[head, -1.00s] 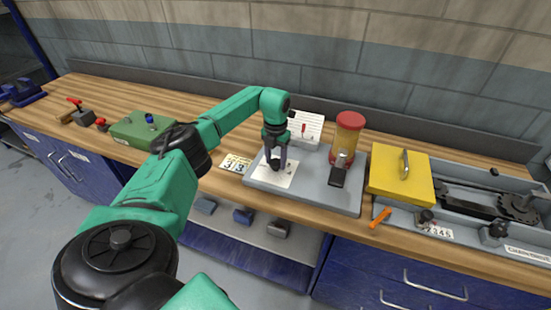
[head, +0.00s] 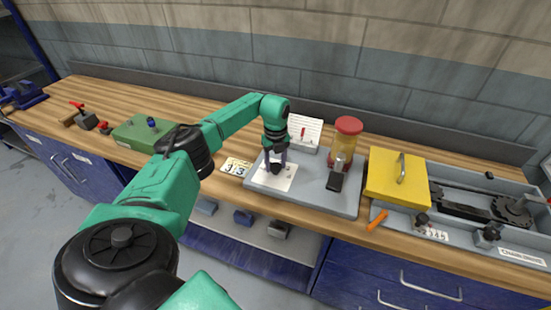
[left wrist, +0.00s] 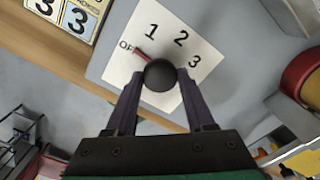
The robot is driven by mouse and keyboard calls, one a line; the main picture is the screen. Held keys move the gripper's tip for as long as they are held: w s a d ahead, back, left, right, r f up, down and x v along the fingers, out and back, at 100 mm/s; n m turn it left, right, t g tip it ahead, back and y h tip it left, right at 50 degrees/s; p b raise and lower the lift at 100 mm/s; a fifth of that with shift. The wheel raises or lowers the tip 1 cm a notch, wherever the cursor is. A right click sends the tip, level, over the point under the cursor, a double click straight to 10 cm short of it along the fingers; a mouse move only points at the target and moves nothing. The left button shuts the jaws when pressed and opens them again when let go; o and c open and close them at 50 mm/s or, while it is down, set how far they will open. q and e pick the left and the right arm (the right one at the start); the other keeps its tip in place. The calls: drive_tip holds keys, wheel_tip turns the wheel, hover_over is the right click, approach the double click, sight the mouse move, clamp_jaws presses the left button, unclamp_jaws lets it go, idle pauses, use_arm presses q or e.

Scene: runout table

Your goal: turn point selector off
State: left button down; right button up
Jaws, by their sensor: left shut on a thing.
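The point selector is a round black knob (left wrist: 160,76) with a red pointer (left wrist: 141,53) on a white plate marked OFF, 1, 2 and 3 (left wrist: 204,45). In the left wrist view the pointer is directed at the OFF mark, whose last letter is partly hidden. My left gripper (head: 276,168) is shut on the knob, one finger on each side. In the head view the white plate (head: 287,183) lies on the left part of a grey panel (head: 318,199), and my fingers mostly hide the knob. My right gripper is not in view.
A red-capped amber jar (head: 348,128) and a black-handled lever (head: 336,180) stand right of the plate. A white card stand (head: 305,130) is behind, number tiles (head: 236,167) to the left. A yellow box (head: 397,179) and green box (head: 147,132) flank the panel.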

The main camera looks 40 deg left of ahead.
sight(275, 166)
use_arm(q)
drive_tip(key=shift+w+r+n, duration=0.15)
drive_tip(key=shift+n, duration=0.45)
drive_tip(key=shift+c, duration=1.3)
unclamp_jaws()
wheel_tip(275, 166, up, 14)
drive_tip(key=b, duration=0.3)
drive_tip(key=shift+r, duration=0.25)
